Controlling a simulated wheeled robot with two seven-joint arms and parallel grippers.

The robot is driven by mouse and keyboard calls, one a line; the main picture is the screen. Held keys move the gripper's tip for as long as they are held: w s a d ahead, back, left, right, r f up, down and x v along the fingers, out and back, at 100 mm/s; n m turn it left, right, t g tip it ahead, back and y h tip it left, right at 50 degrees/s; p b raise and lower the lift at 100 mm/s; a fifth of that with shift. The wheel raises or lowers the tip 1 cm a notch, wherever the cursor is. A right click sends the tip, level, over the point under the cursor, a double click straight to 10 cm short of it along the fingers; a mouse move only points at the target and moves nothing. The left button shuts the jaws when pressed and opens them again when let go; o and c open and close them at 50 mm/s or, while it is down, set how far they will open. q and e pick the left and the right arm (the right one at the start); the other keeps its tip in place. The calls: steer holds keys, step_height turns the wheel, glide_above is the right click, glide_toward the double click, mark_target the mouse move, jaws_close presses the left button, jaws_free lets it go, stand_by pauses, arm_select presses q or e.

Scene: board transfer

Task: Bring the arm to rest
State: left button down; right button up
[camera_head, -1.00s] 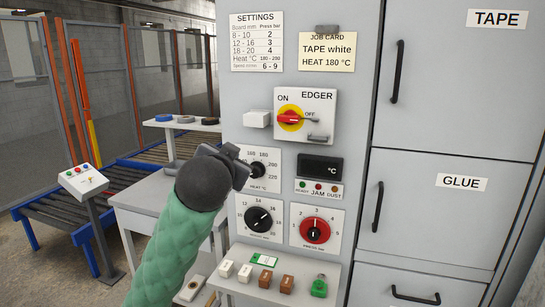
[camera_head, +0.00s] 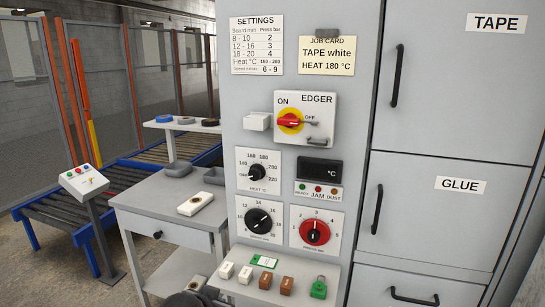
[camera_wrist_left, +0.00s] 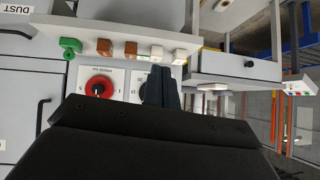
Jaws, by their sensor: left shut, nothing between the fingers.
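My left gripper (camera_wrist_left: 162,88) shows in the left wrist view as two dark fingers, shut with nothing between them. It hangs in front of the lower part of the grey edger panel (camera_head: 240,90), by the black dial (camera_head: 260,222). In the head view only a dark rounded part of my left arm shows at the bottom edge; the fingers are not clear there. The heat dial (camera_head: 258,171) and red pressure dial (camera_head: 314,232) are unobstructed. The red switch (camera_head: 290,121) has its handle lying level. My right gripper is in neither view.
A small ledge (camera_head: 240,286) with white and brown blocks and a green padlock (camera_head: 319,288) juts from the panel. A grey side table (camera_head: 150,199) stands left, with a roller conveyor (camera_head: 60,215) and button post (camera_head: 84,181) beyond. Tall cabinets (camera_head: 450,110) stand right.

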arm_select(q)
steer(key=s+f+n+g+p, duration=0.1)
steer(key=s+f+g, duration=0.6)
steer(key=s+f, duration=1.7)
steer(key=s, duration=0.5)
steer(key=shift+a+f+n, duration=0.3)
steer(key=shift+a+f, duration=0.05)
